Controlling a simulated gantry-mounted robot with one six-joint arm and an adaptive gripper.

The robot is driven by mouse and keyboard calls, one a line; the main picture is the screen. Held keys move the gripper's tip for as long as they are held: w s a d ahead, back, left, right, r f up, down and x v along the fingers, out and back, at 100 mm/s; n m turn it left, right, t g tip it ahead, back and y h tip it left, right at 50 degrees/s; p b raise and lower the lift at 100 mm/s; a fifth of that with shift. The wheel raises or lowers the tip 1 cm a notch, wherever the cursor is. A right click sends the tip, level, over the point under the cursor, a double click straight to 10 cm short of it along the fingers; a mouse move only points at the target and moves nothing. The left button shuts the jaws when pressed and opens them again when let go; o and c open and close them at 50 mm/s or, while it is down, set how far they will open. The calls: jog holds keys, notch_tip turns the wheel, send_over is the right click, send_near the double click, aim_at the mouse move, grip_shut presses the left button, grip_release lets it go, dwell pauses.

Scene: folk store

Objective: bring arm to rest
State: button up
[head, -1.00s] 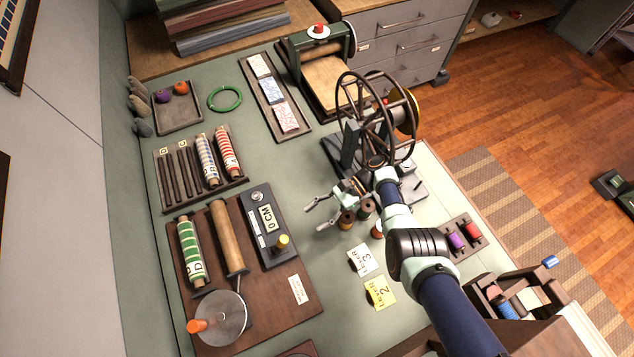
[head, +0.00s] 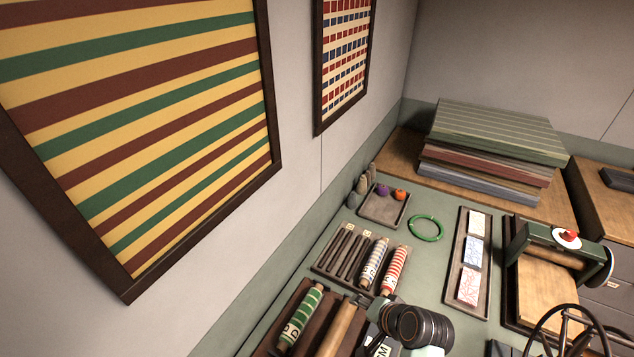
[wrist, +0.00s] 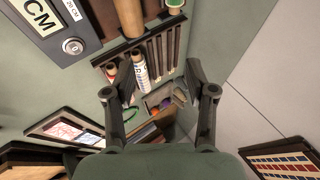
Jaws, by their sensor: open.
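My arm (head: 420,328) shows at the bottom of the head view, over the near part of the workbench. My gripper (wrist: 160,78) is open in the wrist view, its two dark fingers spread apart with nothing between them. Beyond the fingers, the slotted roller rack (head: 352,264) lies on the bench; its blue-striped roll also shows in the wrist view (wrist: 140,72). In the head view the fingers are mostly hidden or too small to make out clearly.
A green-striped roll (head: 300,315) and a bare wooden roller (head: 340,325) lie near the arm. A small tray (head: 380,215), a green ring (head: 426,228), a print tray (head: 466,258) and a roller press (head: 560,255) stand beyond. Framed textiles (head: 140,120) hang on the left wall.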

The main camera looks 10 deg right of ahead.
jog(key=a+r+n+t+h, duration=0.1)
jog(key=a+r+n+t, duration=0.2)
jog(key=a+r, duration=0.45)
jog(key=a+r+n+t, duration=0.3)
jog(key=a+r, duration=0.2)
jog(key=r, duration=0.6)
jog(key=a+r+n+t+h, duration=0.1)
jog(key=a+r+n+t, duration=0.2)
jog(key=a+r, duration=0.45)
jog(key=s+f+g, duration=0.3)
jog(key=s+f, duration=0.5)
jog(key=s, duration=0.3)
notch_tip(320, 180, up, 17)
jog(key=p, duration=1.6)
jog(key=shift+d+n, duration=0.3)
jog(key=shift+d, duration=0.1)
